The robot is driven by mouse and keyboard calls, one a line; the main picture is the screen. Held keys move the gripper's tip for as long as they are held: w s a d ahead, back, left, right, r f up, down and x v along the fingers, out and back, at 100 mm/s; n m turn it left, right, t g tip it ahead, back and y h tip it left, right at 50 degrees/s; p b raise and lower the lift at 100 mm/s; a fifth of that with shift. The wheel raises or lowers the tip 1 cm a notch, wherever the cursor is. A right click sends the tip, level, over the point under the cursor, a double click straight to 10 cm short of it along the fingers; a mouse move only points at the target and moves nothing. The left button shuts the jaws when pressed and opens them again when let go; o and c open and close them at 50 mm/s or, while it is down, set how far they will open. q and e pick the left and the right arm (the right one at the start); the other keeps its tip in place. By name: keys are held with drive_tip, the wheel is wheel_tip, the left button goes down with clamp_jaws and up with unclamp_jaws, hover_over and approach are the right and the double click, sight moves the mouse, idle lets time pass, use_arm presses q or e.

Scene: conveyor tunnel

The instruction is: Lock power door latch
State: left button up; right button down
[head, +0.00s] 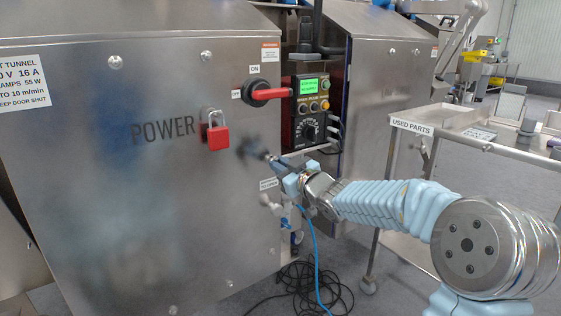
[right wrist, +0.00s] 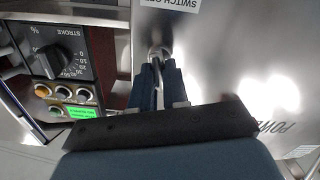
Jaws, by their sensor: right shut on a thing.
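The power door (head: 140,170) is a large brushed-steel panel marked POWER, and it looks closed. My right gripper (head: 273,160) is at the door's right edge, below the red switch handle. In the right wrist view my right gripper (right wrist: 158,88) is shut on a small shiny metal latch (right wrist: 158,53) at the panel edge. The fingers sit on both sides of the latch lever. In the head view the gripper hides the latch. A red padlock (head: 217,137) hangs on the door beside the word POWER. My left gripper is out of view.
A red rotary switch handle (head: 268,94) points right above the gripper. A control box (head: 308,107) with a lit green display stands close to its right. A blue hose (head: 314,255) hangs below. A metal cart (head: 460,147) labelled USED PARTS stands at right.

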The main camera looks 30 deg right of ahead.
drive_tip(key=shift+m+p, duration=1.1)
drive_tip(key=shift+m, duration=0.7)
drive_tip(key=shift+d, duration=0.1)
drive_tip(key=c, duration=1.1)
unclamp_jaws()
drive_tip(key=shift+c, duration=0.2)
drive_tip(key=s, duration=1.3)
drive_tip(key=shift+s+d, duration=0.4)
drive_tip(key=shift+d, duration=0.05)
